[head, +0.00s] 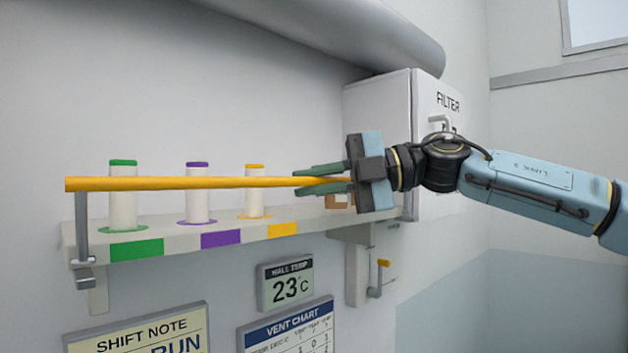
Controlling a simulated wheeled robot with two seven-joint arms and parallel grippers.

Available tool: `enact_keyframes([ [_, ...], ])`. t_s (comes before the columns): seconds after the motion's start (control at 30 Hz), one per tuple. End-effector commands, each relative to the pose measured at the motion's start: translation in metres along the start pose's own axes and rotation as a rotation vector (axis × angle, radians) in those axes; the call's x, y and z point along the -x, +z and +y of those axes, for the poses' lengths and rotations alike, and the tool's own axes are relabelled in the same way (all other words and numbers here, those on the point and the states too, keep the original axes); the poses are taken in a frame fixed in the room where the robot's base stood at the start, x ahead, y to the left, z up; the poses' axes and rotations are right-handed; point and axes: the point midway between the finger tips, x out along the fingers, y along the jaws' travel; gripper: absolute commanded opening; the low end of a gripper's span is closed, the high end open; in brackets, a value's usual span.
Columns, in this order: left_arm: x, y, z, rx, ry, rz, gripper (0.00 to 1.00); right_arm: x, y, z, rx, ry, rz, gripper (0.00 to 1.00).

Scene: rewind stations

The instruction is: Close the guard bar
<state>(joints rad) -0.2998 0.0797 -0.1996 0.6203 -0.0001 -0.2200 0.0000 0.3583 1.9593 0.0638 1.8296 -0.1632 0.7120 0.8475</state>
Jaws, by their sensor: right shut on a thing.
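The guard bar (180,183) is a long yellow rod, nearly level, crossing in front of the white bobbins on the wall shelf. Its left end sits at the top of a grey post (82,225) at the shelf's left end. My right gripper (308,181) comes in from the right and is shut on the bar near its right end. The fingers and palm hide that end. My left gripper is not in view.
The shelf (180,226) carries bobbins with green (123,195), purple (197,193) and orange (254,190) caps. A white filter box (380,110) stands behind my right gripper, under a thick grey pipe (350,30). A temperature display (286,283) hangs below the shelf.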

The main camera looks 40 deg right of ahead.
Motion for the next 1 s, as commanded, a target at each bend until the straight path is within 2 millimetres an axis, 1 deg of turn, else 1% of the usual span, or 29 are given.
enact_keyframes([
  [0.07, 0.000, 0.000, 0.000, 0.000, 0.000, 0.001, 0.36, 0.001, 0.001, 0.002, 0.001, 0.006, -0.003, 0.00],
  [0.1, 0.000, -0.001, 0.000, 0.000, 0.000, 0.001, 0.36, 0.001, 0.001, 0.002, 0.001, 0.006, -0.003, 0.15],
  [0.23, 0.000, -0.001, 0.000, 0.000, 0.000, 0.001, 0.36, 0.001, 0.000, 0.002, 0.001, 0.005, -0.003, 0.32],
  [0.27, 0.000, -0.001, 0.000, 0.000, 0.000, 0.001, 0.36, 0.001, 0.000, 0.002, 0.001, 0.004, -0.002, 0.34],
  [0.53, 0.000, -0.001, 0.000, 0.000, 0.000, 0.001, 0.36, 0.001, 0.000, 0.001, 0.001, 0.003, -0.001, 0.34],
  [0.67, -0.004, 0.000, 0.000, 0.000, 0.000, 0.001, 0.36, 0.007, 0.000, 0.001, 0.003, 0.004, -0.002, 0.34],
  [0.77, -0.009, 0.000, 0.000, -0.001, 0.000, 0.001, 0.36, 0.018, 0.000, 0.000, 0.004, 0.006, -0.002, 0.34],
  [0.83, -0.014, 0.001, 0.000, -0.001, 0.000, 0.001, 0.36, 0.028, 0.000, -0.001, 0.004, 0.007, -0.003, 0.34],
  [0.97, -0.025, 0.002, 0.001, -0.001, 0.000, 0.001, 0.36, 0.055, 0.000, -0.001, 0.005, 0.009, -0.004, 0.34],
  [1.0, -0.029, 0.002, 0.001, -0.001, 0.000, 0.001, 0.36, 0.065, 0.001, -0.001, 0.006, 0.010, -0.005, 0.34],
])
